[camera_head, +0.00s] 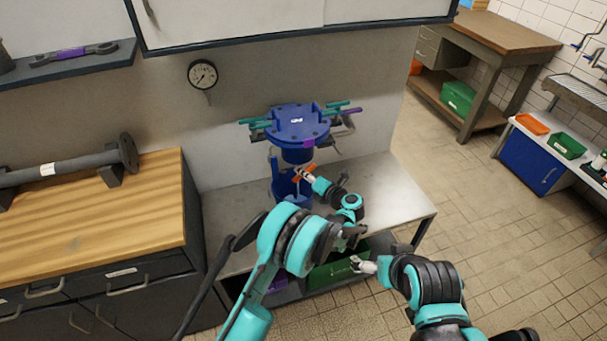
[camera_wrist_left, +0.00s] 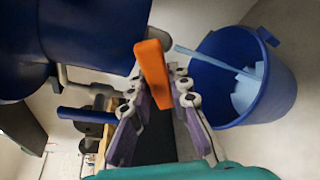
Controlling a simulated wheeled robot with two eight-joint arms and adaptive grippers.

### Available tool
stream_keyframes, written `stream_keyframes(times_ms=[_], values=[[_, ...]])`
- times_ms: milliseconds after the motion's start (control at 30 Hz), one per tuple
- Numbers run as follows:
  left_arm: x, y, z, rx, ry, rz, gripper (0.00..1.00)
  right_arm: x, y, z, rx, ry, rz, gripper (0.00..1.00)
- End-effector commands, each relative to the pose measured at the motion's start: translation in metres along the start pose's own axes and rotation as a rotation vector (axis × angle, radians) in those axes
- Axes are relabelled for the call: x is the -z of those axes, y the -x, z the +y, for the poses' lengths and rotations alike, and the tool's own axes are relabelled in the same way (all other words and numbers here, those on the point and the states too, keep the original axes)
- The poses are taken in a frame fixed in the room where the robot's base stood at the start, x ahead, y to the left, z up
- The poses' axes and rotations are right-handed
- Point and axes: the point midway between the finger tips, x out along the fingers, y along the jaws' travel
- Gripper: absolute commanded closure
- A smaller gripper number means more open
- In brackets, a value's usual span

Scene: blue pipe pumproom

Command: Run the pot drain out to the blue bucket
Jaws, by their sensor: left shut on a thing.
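The blue pot (camera_head: 297,154) with its wide bolted flange lid stands against the wall; its blue body also fills the upper left of the left wrist view (camera_wrist_left: 95,35). The blue bucket (camera_head: 283,186) is on the grey bench below the pot, and its open rim shows in the left wrist view (camera_wrist_left: 282,95), with light blue pieces inside. My left gripper (camera_head: 307,174) is shut on an orange handle (camera_wrist_left: 153,75) just under the pot, beside the bucket. Whether the handle is joined to the pot is hidden. My right gripper (camera_head: 358,265) hangs low in front of the bench, apart from everything.
A wooden workbench (camera_head: 80,220) with a dark flanged pipe (camera_head: 65,168) stands at left. A pressure gauge (camera_head: 202,75) is on the wall. A green crate (camera_head: 330,275) sits under the grey bench.

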Motion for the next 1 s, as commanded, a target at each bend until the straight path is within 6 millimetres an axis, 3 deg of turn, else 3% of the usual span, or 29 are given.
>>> stream_keyframes(times_ms=[267,1000], values=[[-0.0007,-0.0002,0.0003,0.043,0.105,-0.001,1.00,-0.0006,-0.0008,0.0000,0.000,0.000,0.000,0.00],[-0.0011,0.0000,-0.0016,0.290,0.698,-0.002,1.00,-0.0062,-0.0087,0.0000,0.000,0.000,0.000,0.00]])
